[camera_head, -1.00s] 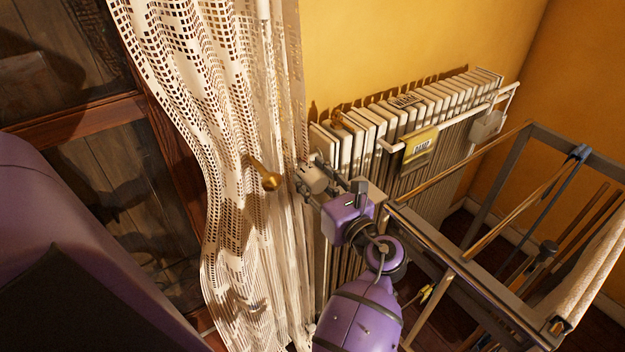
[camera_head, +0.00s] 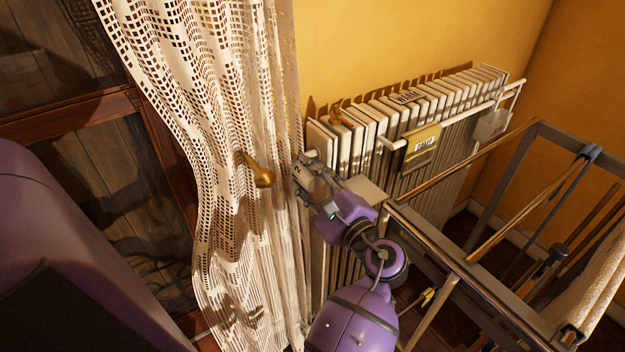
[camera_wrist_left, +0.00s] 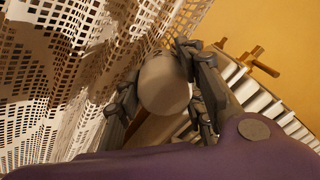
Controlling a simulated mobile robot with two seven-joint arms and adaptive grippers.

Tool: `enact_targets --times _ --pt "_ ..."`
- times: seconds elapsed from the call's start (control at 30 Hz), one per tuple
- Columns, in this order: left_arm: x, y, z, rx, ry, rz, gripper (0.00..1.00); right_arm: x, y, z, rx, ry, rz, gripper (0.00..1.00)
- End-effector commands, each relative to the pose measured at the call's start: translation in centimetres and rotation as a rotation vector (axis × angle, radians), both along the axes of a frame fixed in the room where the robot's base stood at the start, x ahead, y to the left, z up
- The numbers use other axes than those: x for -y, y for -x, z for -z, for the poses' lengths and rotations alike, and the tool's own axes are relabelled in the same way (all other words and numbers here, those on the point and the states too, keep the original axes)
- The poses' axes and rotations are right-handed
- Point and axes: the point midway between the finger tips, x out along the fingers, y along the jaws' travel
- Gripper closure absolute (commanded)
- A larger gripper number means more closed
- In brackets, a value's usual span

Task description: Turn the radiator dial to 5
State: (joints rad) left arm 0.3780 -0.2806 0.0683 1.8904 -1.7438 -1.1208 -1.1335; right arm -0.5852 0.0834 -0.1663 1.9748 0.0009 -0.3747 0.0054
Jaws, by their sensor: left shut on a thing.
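The pale, rounded radiator dial (camera_head: 302,166) is at the left end of the radiator (camera_head: 345,145), close to the curtain. A small dark mark that looks like a 2 shows on its side. My left gripper (camera_head: 313,184) is shut on the dial, with its fingers on either side. In the left wrist view, the dial (camera_wrist_left: 165,84) sits between the grey fingers, its blank round end facing the camera. The fingers partly cover the dial, and I cannot read its setting. My right gripper is not in view.
A drying rack (camera_head: 430,235) stands close on the right. A yellow sign (camera_head: 421,148) and a white box (camera_head: 490,125) hang on the radiator's front.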

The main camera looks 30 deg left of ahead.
Motion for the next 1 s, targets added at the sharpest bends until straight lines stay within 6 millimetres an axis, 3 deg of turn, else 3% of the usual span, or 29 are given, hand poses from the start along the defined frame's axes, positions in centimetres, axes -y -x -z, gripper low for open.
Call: enact_targets --times 0.03,1.0 --pt "-0.2 0.2 0.7 0.031 0.018 -0.008 0.90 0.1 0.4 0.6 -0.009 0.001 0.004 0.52" --pt "0.0 -0.3 1.1 0.849 0.361 -0.009 0.90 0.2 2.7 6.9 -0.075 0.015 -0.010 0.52"
